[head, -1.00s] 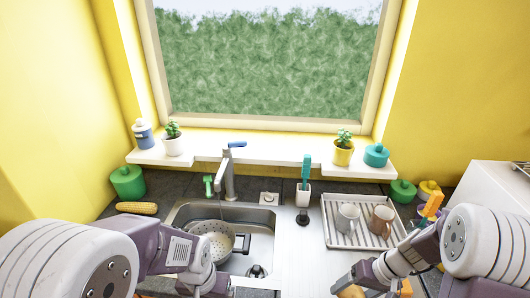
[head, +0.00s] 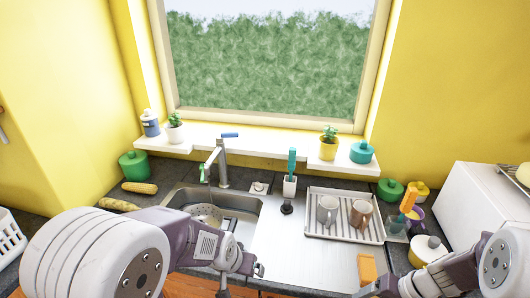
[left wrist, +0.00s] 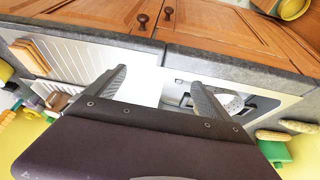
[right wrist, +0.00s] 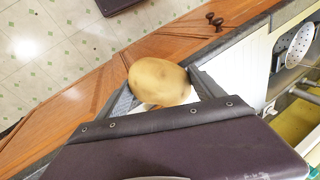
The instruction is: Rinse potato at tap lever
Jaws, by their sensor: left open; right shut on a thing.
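The potato (right wrist: 158,80) is brown-yellow and oval. In the right wrist view my right gripper (right wrist: 160,88) is shut on it, above the floor in front of the cabinets. The potato is not visible in the head view. My left gripper (head: 250,268) is at the front edge of the sink. Its fingers (left wrist: 155,92) are apart and empty in the left wrist view, over the counter edge.
A perforated colander (head: 206,213) sits in the sink. Corn (head: 139,187) lies at left. The steel counter (head: 300,258) between is mostly clear.

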